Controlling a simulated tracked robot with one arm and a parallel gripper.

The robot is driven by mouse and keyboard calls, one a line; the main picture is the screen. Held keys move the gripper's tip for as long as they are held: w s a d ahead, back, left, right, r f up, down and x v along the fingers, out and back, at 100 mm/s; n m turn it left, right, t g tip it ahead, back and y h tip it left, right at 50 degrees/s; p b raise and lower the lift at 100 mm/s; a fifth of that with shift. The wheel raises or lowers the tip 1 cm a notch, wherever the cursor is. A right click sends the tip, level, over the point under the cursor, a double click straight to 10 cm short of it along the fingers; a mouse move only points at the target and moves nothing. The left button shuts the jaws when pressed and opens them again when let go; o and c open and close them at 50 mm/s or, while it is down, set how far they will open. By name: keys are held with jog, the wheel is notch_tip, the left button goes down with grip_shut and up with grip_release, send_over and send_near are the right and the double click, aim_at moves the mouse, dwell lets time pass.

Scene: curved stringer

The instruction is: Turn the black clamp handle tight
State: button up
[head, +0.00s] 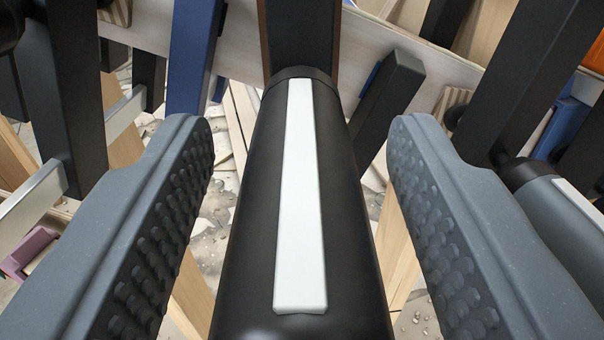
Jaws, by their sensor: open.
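The black clamp handle (245,240) is a thick black cylinder with a white strip (301,200) along its upper side. It runs from the bottom middle of the head view up to a dark clamp part at the top. My gripper (300,150) is open, with one grey studded finger on each side of the handle. A gap shows between each finger and the handle, so neither finger appears to touch it. The near end of the handle is cut off by the bottom edge.
A pale wooden board (235,45) crosses behind the handle. Other dark clamps stand close by at left (62,90) and right (535,70). Another handle with a pale strip (560,215) lies just beyond the right finger. The floor (215,215) below is littered with debris and wood pieces.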

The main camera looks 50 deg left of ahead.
jog(key=b+v, duration=0.1)
jog(key=v, duration=1.2)
jog(key=shift+s+d, duration=0.2)
jog(key=shift+d, duration=0.15)
jog(key=shift+f, duration=0.1)
